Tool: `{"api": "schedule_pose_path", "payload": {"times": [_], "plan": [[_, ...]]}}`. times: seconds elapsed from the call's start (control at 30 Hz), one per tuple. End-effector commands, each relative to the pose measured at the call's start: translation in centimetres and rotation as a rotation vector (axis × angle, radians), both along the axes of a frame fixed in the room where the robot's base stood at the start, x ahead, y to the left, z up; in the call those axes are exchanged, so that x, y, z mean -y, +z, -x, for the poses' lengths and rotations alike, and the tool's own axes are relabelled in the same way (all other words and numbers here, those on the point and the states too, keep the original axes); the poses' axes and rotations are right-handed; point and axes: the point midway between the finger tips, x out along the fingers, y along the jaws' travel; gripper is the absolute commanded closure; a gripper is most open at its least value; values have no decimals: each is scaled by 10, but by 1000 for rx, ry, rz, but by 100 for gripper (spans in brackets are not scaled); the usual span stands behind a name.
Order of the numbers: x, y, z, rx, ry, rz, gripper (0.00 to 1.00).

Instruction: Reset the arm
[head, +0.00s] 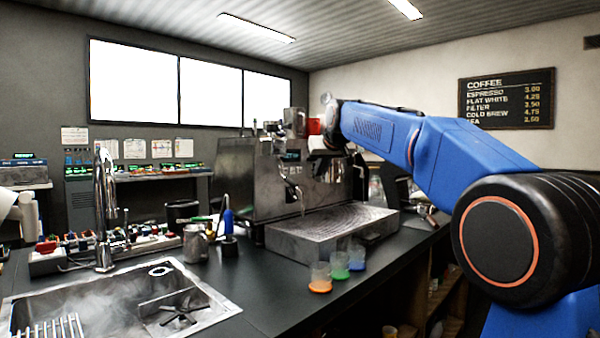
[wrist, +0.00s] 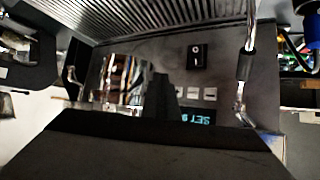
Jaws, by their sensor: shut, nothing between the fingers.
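My blue arm (head: 385,130) reaches from the right across to the espresso machine (head: 240,178). Its end, with my gripper (head: 297,123), is in front of the machine's upper part, and the fingers are small there. In the wrist view, the dark fingers of my gripper (wrist: 164,85) are together and empty in front of the machine's front panel (wrist: 225,75). A rocker switch (wrist: 196,54) and a lit display reading "SET" (wrist: 198,117) show on that panel. I cannot tell whether the fingers touch the panel.
Orange (head: 320,280), green (head: 340,268) and blue (head: 357,258) cups stand near the counter's front edge, below the drip tray (head: 330,228). A steaming sink (head: 215,318) with a tall tap (head: 104,215) is at left. A metal jug (head: 196,244) stands between.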

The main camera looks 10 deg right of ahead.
Motion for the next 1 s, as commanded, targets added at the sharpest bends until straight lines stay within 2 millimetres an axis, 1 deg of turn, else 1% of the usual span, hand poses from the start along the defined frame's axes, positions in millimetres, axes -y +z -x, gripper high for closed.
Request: {"api": "schedule_pose_path", "payload": {"times": [0.3, 0.37, 0.47, 0.57, 0.6, 0.67, 0.7, 0.87, 0.9, 0.97, 1.0], "plan": [[0, 0, 1, -1, 0, 0, 100], [1, -2, 6, -6, -1, 0, 100], [5, -10, 25, -23, -4, 2, 100], [11, -24, 57, -54, -10, 4, 100], [14, -32, 72, -70, -13, 4, 100], [18, -45, 96, -94, -17, 6, 100], [21, -54, 111, -110, -20, 7, 100], [30, -93, 175, -173, -31, 9, 100], [33, -104, 190, -188, -34, 10, 100], [36, -121, 215, -210, -38, 11, 100], [38, -132, 231, -226, -41, 11, 100]]}}
